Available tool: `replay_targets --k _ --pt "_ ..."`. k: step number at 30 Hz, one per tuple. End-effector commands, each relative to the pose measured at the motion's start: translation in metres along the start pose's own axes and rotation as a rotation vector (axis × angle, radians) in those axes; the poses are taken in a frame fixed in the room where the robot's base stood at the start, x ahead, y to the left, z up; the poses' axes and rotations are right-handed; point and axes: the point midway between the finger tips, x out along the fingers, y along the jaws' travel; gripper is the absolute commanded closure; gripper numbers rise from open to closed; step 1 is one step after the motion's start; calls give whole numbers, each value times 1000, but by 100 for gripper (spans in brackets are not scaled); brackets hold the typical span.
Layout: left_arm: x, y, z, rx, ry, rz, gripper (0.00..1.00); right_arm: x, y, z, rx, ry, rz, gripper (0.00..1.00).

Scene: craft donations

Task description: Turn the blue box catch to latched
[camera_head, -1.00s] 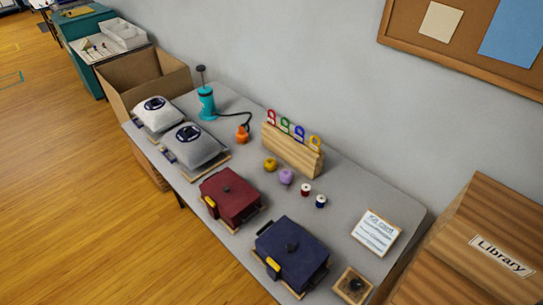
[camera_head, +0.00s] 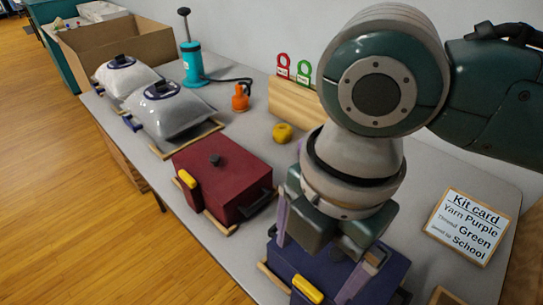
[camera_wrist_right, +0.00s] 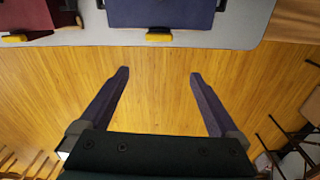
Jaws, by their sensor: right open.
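The blue box (camera_head: 393,268) stands at the table's near edge, partly hidden by my right gripper. Its yellow catch (camera_head: 307,289) is on the front side and lies lengthwise along it. In the right wrist view, the box (camera_wrist_right: 160,13) is at the top edge, with the catch (camera_wrist_right: 159,37) as a flat horizontal bar. My right gripper (camera_head: 312,272) is open and empty, its fingers around the catch in the head view. In the wrist view the fingertips (camera_wrist_right: 158,72) point toward the catch but sit apart from it, over the floor. My left gripper is out of view.
A red box (camera_head: 225,170) with a yellow catch stands left of the blue box. Bags (camera_head: 170,110), a teal pump (camera_head: 191,65), a wooden rack (camera_head: 293,100) and a kit card (camera_head: 467,226) are on the table. Floor is free in front.

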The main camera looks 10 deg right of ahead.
Motion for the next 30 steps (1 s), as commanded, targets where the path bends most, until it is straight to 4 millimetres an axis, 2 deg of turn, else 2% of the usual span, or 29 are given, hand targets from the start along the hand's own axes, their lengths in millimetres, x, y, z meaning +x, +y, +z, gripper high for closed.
replay_targets --k 1,3,7,10,21,25,30 --pt "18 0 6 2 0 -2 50 17 0 9 -24 -18 -12 3" --pt "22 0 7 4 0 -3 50 22 0 16 -51 -32 -27 3" --pt "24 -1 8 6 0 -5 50 28 -1 20 -69 -39 -39 3" --pt "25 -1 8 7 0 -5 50 40 -2 20 -69 -38 -41 3" --pt "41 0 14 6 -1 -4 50 106 -4 22 -69 -38 -39 3" --pt "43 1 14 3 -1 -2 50 117 -4 22 -69 -37 -37 3" --pt "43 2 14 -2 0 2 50 120 -4 22 -70 -38 -37 3"
